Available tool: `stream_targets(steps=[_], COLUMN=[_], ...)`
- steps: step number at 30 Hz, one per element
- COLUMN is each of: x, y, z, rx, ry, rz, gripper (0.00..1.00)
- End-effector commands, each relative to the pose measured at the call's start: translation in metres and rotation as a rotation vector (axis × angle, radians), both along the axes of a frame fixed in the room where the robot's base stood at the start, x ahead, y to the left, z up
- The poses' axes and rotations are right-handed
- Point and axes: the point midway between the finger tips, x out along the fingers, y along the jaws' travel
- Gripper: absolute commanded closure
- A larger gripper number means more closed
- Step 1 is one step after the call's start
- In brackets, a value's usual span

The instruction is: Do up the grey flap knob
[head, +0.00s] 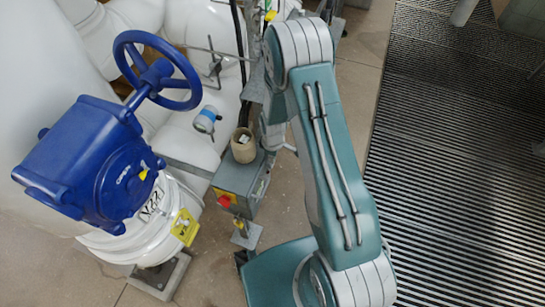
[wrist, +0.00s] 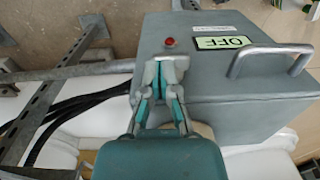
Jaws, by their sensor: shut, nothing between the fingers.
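A grey box (wrist: 225,85) fills the right of the wrist view. It has a silver bar handle (wrist: 270,52), a green-and-black OFF label (wrist: 224,42) and a small red round part (wrist: 169,43). I cannot pick out the grey flap knob for certain; my gripper hides part of the box. My gripper (wrist: 168,62) is shut and empty over the left part of the box; I cannot tell whether it touches it. In the head view the gripper is not clearly seen, with my arm in front. A grey box (head: 236,182) with a red button (head: 224,201) stands left of my arm there.
A blue valve gearbox (head: 85,165) with a handwheel (head: 157,70) stands on white pipes at the left. A tan cup-like part (head: 243,146) sits on the grey box. Metal framing (wrist: 50,95) and black cables (wrist: 70,118) run left of my gripper. Grating (head: 460,150) lies right.

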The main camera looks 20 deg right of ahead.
Motion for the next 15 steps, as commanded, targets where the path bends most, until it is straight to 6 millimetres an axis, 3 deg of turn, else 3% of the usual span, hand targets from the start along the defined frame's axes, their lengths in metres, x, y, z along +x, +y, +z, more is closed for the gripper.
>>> stream_targets(steps=[15], x=[0.0015], y=[-0.0016], z=[-0.0008], rx=[0.042], ry=[0.057], rz=[0.0], gripper=[1.0])
